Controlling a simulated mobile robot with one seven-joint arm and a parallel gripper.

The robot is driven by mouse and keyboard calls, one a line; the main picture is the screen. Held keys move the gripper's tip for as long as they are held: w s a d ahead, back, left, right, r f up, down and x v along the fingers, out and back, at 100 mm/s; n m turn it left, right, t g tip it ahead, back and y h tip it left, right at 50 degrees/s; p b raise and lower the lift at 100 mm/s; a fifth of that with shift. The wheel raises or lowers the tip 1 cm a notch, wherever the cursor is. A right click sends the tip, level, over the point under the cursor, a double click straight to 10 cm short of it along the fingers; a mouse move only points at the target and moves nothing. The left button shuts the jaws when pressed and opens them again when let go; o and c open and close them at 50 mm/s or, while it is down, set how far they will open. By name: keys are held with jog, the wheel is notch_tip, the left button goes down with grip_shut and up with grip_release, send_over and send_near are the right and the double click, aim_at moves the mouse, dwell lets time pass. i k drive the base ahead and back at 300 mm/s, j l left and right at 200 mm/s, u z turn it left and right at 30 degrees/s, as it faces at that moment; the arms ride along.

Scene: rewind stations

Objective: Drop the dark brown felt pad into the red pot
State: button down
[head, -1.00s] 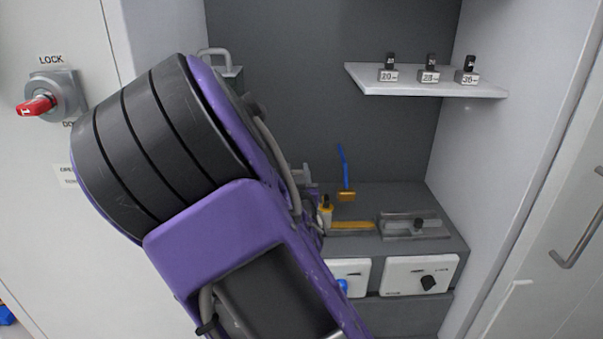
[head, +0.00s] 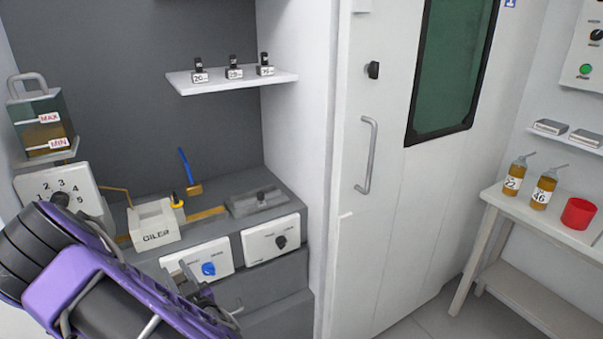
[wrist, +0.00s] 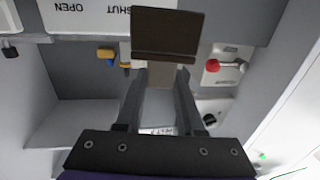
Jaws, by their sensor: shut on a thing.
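The dark brown felt pad (wrist: 167,32) is a flat dark piece held at the tips of my gripper (wrist: 160,72) in the wrist view. The two fingers are shut on its near edge, and it is off any surface. In the head view my gripper (head: 205,305) is low at the left, partly hidden by my arm, and the pad cannot be made out there. The red pot (head: 578,213) stands on a white bench at the far right of the head view, well away from my gripper. Its inside is barely visible.
The white bench (head: 520,208) also holds two amber bottles (head: 528,185) left of the pot. A tall white door (head: 385,230) with a handle lies between my arm and the bench. At left are an oiler box (head: 153,222), knob panels and a small shelf (head: 230,82).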

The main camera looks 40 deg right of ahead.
aim_at(574, 224)
jog(key=l+z, duration=0.1)
jog(key=z, duration=3.15)
jog(key=i+j, duration=0.45)
jog(key=j, duration=0.15)
jog(key=z, duration=0.05)
